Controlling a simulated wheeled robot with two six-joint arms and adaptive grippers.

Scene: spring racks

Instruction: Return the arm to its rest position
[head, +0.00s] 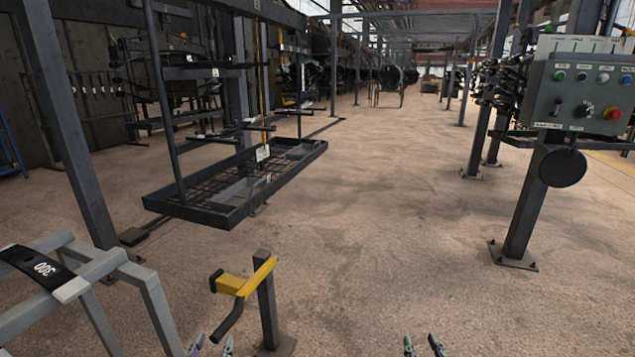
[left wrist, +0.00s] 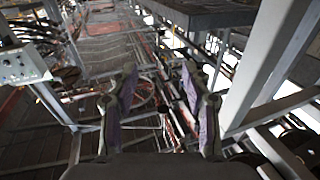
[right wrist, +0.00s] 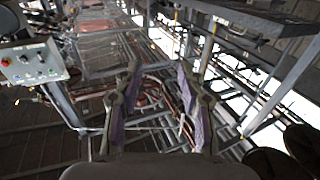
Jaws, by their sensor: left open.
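My left gripper (head: 211,345) shows only its fingertips at the bottom edge of the head view, just left of the yellow-topped post. In the left wrist view its two purple-padded fingers (left wrist: 157,85) stand apart with nothing between them. My right gripper (head: 423,345) shows its fingertips at the bottom edge, right of centre, over bare floor. In the right wrist view its fingers (right wrist: 159,80) are also apart and empty. Both arms are otherwise hidden below the head view.
A short post with a yellow bracket (head: 260,275) and a grey metal frame (head: 155,300) stand close at the lower left. A hanging rack with a mesh tray (head: 215,210) is beyond them. A control panel (head: 585,90) on a post is at right. The central floor is clear.

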